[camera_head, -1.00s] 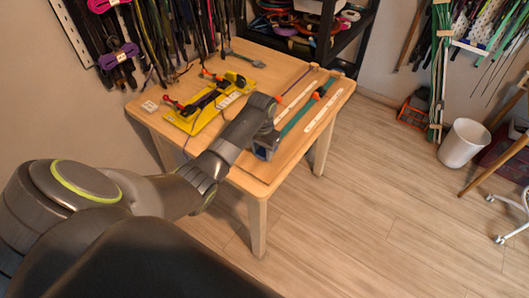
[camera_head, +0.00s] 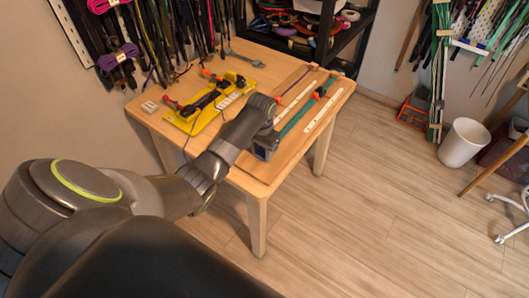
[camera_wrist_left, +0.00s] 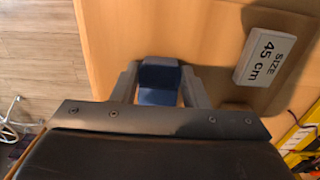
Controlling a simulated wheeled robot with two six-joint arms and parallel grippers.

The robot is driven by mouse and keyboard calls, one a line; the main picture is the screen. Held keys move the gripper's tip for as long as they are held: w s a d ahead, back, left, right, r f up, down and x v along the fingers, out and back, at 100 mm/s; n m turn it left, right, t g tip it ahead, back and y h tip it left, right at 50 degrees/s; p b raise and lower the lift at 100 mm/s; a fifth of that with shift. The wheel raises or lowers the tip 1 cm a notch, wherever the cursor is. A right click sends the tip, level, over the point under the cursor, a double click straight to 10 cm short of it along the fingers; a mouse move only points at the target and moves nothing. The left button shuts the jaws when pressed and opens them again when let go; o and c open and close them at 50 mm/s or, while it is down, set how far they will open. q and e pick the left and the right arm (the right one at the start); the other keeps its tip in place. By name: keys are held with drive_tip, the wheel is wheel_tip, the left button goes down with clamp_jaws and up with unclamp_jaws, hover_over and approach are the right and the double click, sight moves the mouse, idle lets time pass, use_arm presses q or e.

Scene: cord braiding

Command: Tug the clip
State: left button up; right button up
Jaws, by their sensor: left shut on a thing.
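The clip (camera_wrist_left: 158,82) is a dark blue block between the two grey fingers of my left gripper (camera_wrist_left: 159,72) in the left wrist view. The gripper is shut on it, with a finger touching each side. In the head view my left gripper (camera_head: 264,151) is at the near end of the wooden board, and the arm hides part of it. A teal cord (camera_head: 297,121) runs from there up the board towards an orange-and-black clamp (camera_head: 321,92). My right gripper is not in view.
White ruler strips (camera_head: 322,113) lie beside the cord. A yellow fixture (camera_head: 205,112) with red-handled clamps stands to the left on the table (camera_head: 258,190). A "SIZE 45 cm" block (camera_wrist_left: 271,48) lies near the gripper.

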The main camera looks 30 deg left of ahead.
use_arm(q)
drive_tip(key=shift+p, duration=0.35)
idle(0.3)
drive_tip(key=shift+f, duration=0.1)
drive_tip(key=o, duration=1.5)
wheel_tip(320, 180, up, 6)
drive_tip(key=p, duration=0.7)
